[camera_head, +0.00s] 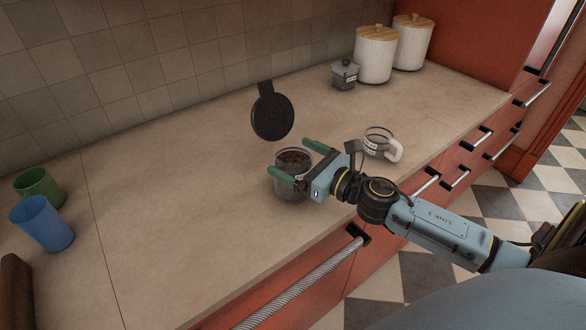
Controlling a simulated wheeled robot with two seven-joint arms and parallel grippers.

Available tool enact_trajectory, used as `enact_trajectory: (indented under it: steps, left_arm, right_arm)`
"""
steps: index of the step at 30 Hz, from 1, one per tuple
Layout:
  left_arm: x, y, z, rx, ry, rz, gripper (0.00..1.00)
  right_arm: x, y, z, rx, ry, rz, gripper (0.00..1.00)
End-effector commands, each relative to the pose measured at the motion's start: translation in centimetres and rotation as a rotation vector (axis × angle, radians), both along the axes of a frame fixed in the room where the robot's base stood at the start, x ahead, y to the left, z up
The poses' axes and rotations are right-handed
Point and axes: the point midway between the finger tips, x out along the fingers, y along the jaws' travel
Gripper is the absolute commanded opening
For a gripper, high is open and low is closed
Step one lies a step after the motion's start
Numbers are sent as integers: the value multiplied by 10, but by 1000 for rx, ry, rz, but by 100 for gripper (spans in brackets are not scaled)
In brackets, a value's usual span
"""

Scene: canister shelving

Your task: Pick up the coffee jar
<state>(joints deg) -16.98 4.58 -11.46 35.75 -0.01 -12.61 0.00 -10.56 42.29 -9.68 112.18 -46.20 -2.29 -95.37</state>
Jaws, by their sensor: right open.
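The coffee jar (292,191) is a clear glass jar with dark contents, upright near the counter's front edge. My right gripper (289,155) has green fingers and reaches in from the right. It is open, with one finger crossing in front of the jar and the other at its far right side. The jar's rim shows between the fingers; I cannot tell whether they touch the glass. My left gripper is not in view.
A black disc with a short handle (272,117) is behind the jar. A clear cup with a white handle (379,142) stands to the right. Blue (42,224) and green cups stand at left.

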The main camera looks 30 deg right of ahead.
Motion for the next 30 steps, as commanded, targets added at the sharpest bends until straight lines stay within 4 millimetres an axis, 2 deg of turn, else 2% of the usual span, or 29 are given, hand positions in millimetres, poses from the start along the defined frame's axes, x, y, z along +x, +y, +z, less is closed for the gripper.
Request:
enact_trajectory:
  steps: [4, 12, 27, 28, 29, 30]
  left_arm:
    - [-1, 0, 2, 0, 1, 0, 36]
    - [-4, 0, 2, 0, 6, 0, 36]
    - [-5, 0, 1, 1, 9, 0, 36]
    - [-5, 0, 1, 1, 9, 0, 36]
    - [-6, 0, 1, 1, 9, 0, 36]
    - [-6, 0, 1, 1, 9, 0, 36]
  right_arm:
    - [9, 3, 1, -1, -1, 0, 100]
    - [10, 4, 0, -1, 1, 0, 99]
    - [9, 4, 0, -1, 1, 1, 33]
    - [10, 4, 2, -1, -4, 1, 33]
    - [10, 4, 2, -1, -4, 1, 27]
    - [10, 4, 2, -1, -4, 1, 27]
